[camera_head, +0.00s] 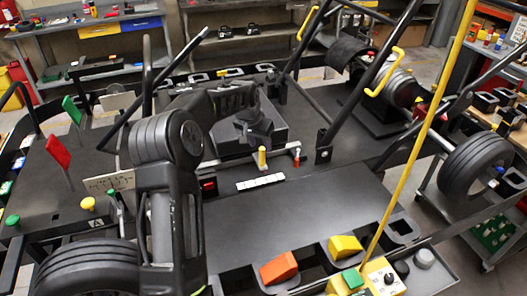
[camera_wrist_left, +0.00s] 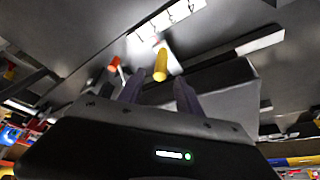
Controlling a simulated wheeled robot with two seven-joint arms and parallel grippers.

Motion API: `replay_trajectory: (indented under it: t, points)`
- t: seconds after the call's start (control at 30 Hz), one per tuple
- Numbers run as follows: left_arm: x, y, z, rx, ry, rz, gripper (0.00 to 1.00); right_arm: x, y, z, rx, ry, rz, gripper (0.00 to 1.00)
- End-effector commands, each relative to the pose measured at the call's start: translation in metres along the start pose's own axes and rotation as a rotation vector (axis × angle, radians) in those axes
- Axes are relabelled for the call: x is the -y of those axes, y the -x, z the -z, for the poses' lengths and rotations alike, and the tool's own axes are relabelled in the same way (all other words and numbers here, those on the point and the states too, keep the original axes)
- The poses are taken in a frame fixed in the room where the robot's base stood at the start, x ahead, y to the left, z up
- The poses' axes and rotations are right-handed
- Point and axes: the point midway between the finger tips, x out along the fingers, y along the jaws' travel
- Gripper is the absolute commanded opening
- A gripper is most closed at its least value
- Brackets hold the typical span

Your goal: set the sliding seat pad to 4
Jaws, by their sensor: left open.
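The sliding seat pad looks to be the dark block (camera_head: 282,140) behind the scale; it also shows in the left wrist view (camera_wrist_left: 230,88). A yellow peg (camera_head: 262,157) stands at its near side. A white number scale (camera_head: 260,182) lies in front of the peg; in the left wrist view it (camera_wrist_left: 168,18) carries several numerals, too small to read surely. My left gripper (camera_head: 255,128) is open above the block. In the left wrist view the yellow peg (camera_wrist_left: 160,65) lies just past and between the fingertips (camera_wrist_left: 158,90), with no clear contact. My right gripper is out of view.
Dark frame bars and a yellow pole (camera_head: 425,130) rise at the right. Orange (camera_head: 279,268) and yellow (camera_head: 345,246) blocks sit at the front edge. The flat panel (camera_head: 300,215) before the scale is clear.

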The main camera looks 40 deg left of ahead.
Motion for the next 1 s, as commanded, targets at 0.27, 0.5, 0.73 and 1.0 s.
replay_trajectory:
  t: [0.27, 0.5, 0.73, 1.0]
  points:
    - [0.0, -0.011, -0.001, 0.002, 0.0, -0.001, 0.42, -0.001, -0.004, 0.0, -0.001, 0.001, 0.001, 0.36]
    - [0.0, -0.047, -0.002, 0.002, 0.0, -0.001, 0.42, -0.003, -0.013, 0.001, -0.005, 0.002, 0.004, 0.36]
    - [0.0, -0.074, 0.0, 0.0, 0.0, -0.001, 0.42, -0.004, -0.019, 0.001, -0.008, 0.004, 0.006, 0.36]
    - [0.0, -0.078, 0.0, -0.001, 0.0, 0.0, 0.42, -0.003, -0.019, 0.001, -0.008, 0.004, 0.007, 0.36]
